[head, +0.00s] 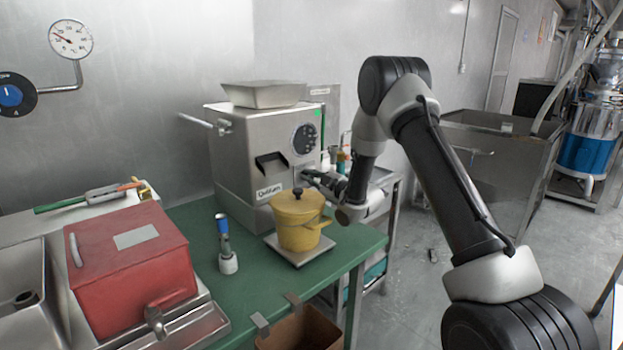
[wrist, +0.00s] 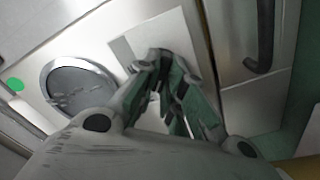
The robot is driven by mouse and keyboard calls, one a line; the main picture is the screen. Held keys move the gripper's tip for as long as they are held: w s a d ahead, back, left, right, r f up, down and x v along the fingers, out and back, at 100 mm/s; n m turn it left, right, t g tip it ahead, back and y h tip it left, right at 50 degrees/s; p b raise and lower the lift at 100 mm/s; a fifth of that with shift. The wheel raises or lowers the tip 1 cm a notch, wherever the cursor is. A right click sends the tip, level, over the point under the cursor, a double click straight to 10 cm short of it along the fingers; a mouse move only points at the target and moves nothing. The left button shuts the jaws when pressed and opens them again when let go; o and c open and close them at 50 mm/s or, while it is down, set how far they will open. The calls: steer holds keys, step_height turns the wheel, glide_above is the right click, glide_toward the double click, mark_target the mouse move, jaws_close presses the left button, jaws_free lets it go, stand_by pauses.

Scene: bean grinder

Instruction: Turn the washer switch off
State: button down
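The steel machine labelled "Quillam" (head: 236,165) stands on the green table, with a black round dial (head: 304,138) on its front. A light plate (head: 299,172) sits below the dial. My gripper (head: 308,177) reaches in from the right, right at this plate. In the wrist view, my gripper's fingertips (wrist: 174,62) are close together in front of the light plate (wrist: 125,48), beside the round dial (wrist: 82,88). The fingers hide most of the plate's middle, so a switch there cannot be made out. Whether the fingertips touch each other or hold anything is unclear.
A yellow lidded pot (head: 298,222) stands on a small scale just below my gripper. A red box (head: 130,262) is at the left, with a blue-topped tool (head: 224,240) in a holder between. An open brown box (head: 302,330) is at the table's front edge.

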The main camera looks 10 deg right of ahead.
steer(key=shift+m, duration=0.3)
steer(key=m, duration=0.4)
steer(key=shift+d, duration=0.1)
steer(key=m, duration=0.5)
steer(key=shift+d+m, duration=0.1)
steer(key=shift+m, duration=0.2)
stand_by(0.4)
steer(key=c, duration=1.5)
jaws_free()
steer(key=v, duration=1.2)
